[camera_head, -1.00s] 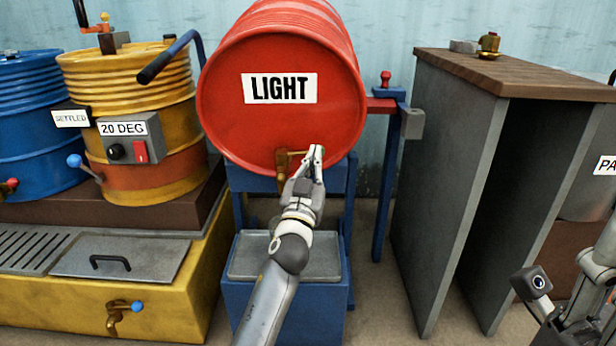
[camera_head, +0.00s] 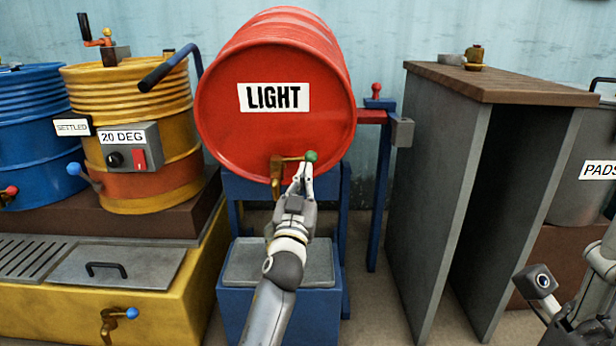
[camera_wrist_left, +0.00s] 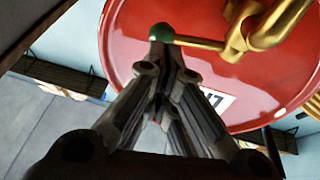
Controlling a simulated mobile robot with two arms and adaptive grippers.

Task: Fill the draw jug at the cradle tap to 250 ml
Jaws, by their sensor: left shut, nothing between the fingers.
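The red LIGHT drum (camera_head: 240,130) lies on its side on a blue cradle (camera_head: 345,215). Its brass tap (camera_head: 276,170) is low on the drum face, and the lever reaches right to a green knob (camera_head: 312,156). My left gripper (camera_head: 303,168) is shut and empty, with its fingertips just below the knob. In the left wrist view the knob (camera_wrist_left: 162,32) is just past the shut fingertips (camera_wrist_left: 158,66); I cannot tell whether they touch. I cannot make out the draw jug. My right arm shows at the lower right, but its fingers do not.
A blue box (camera_head: 250,310) with a grey top stands below the tap. At left are a yellow drum (camera_head: 120,80) with a switch box and a yellow base (camera_head: 50,310) with its own tap (camera_head: 115,320). A grey stand (camera_head: 430,170) with a wooden top stands at right.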

